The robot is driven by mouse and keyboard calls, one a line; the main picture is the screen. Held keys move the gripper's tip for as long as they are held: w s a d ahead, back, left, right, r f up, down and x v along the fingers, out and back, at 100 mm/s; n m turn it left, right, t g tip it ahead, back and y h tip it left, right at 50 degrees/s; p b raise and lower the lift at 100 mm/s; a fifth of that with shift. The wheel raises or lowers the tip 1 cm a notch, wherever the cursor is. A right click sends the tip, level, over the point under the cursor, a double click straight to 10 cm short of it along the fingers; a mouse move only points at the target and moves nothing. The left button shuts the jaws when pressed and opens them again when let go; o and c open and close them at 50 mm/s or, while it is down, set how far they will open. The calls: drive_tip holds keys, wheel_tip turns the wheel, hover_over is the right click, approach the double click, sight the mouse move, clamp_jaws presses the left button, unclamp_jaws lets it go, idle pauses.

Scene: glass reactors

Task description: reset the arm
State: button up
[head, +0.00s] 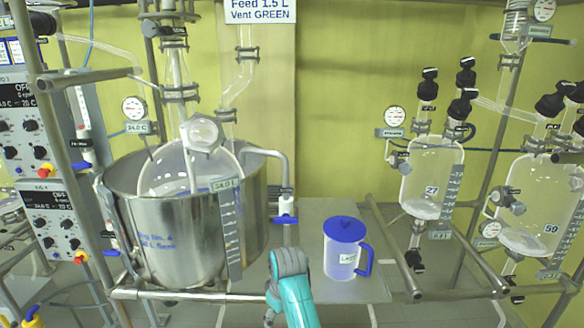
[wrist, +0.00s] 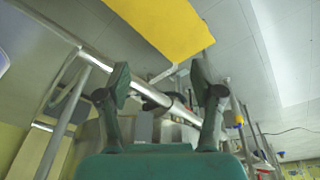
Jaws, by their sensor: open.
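My gripper (wrist: 160,85) shows in the wrist view with its two green fingers spread apart and nothing between them. Behind the fingers, a metal rail crosses the picture. In the head view, a teal and grey part of my arm rises from the bottom middle, in front of the grey shelf (head: 310,222). The fingers cannot be made out in the head view.
A jug (head: 341,248) with a blue lid and handle stands on the shelf, right of my arm. A steel vessel (head: 175,240) stands left. Glass vessels (head: 432,180) (head: 538,205) hang at right. Control boxes (head: 52,215) stand far left. Metal rails (head: 200,296) run in front.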

drive_tip(key=s+d+f+m+t, duration=0.1)
drive_tip(key=s+d+f, duration=0.35)
drive_tip(key=f, duration=0.35)
drive_tip(key=s+d+f+m+t, duration=0.25)
drive_tip(key=s+f, duration=0.25)
drive_tip(key=f, duration=0.3)
drive_tip(key=s+d+f+m+t, duration=0.1)
drive_tip(key=s+d+f, duration=0.25)
drive_tip(key=s, duration=0.45)
drive_tip(key=s+d+f+m+t, duration=0.1)
drive_tip(key=s+d+f+t, duration=0.1)
drive_tip(key=s+d, duration=0.45)
drive_tip(key=s+d+r+m+t, duration=0.15)
drive_tip(key=s+r, duration=0.25)
drive_tip(key=s, duration=0.5)
drive_tip(key=s+d+r+m+t, duration=0.1)
drive_tip(key=s+d+r+t, duration=0.15)
drive_tip(key=s, duration=0.65)
drive_tip(key=s+r+m+t, duration=0.1)
drive_tip(key=s+r, duration=0.5)
drive_tip(key=r, duration=0.3)
drive_tip(key=s+d+r+m+t+h, duration=0.1)
drive_tip(key=s+r, duration=0.6)
drive_tip(key=r, duration=0.2)
drive_tip(key=shift+d+r, duration=0.3)
drive_tip(key=shift+r, duration=0.05)
drive_tip(key=shift+t, duration=0.25)
